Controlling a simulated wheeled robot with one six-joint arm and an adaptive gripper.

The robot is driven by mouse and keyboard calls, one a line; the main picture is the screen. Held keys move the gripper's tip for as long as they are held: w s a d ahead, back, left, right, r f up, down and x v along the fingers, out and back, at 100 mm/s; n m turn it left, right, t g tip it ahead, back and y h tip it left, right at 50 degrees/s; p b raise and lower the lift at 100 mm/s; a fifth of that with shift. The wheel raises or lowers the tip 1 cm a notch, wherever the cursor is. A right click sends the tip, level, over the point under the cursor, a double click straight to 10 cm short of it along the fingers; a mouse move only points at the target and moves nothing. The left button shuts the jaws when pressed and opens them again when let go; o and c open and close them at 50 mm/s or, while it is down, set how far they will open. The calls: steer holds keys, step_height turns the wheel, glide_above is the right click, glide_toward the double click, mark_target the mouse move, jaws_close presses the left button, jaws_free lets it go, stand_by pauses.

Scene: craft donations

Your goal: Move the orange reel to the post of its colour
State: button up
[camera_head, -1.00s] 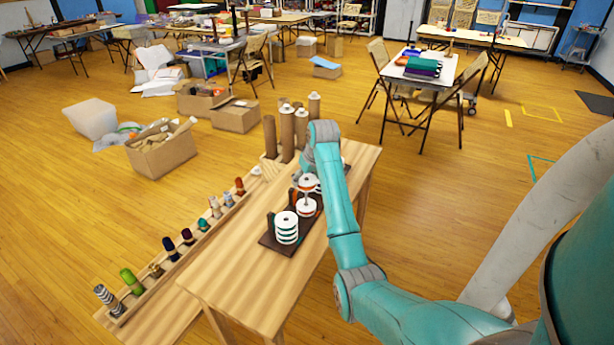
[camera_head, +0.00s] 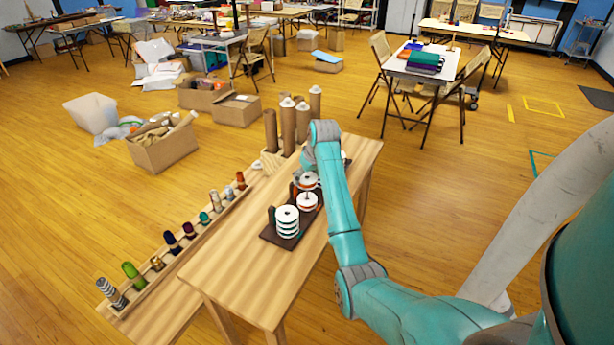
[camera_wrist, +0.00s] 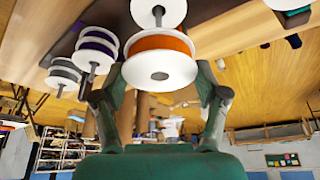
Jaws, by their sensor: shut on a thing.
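My gripper (camera_wrist: 160,97) is shut on the orange reel (camera_wrist: 160,60), which has white flanges; a finger stands at either side. In the head view the held orange reel (camera_head: 307,180) is above a white-flanged reel with orange on it (camera_head: 307,202) on the dark rack (camera_head: 272,236). In the wrist view a post (camera_wrist: 158,15) stands out of a white reel (camera_wrist: 172,8) just beyond the held reel. I cannot tell whether the post enters the held reel. Purple reels (camera_wrist: 97,45) and grey reels (camera_wrist: 63,72) sit on other posts. My arm hides part of the rack.
The wooden table (camera_head: 240,270) is bare in front. Tall brown tubes (camera_head: 287,130) stand behind. A lower shelf with several coloured spools (camera_head: 172,243) runs along the left.

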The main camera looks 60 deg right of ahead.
steer(key=shift+f, duration=3.3)
steer(key=o, duration=1)
steer(key=shift+r, duration=0.15)
steer(key=v, duration=1.1)
steer(key=shift+s+r, duration=0.2)
steer(key=shift+r, duration=0.15)
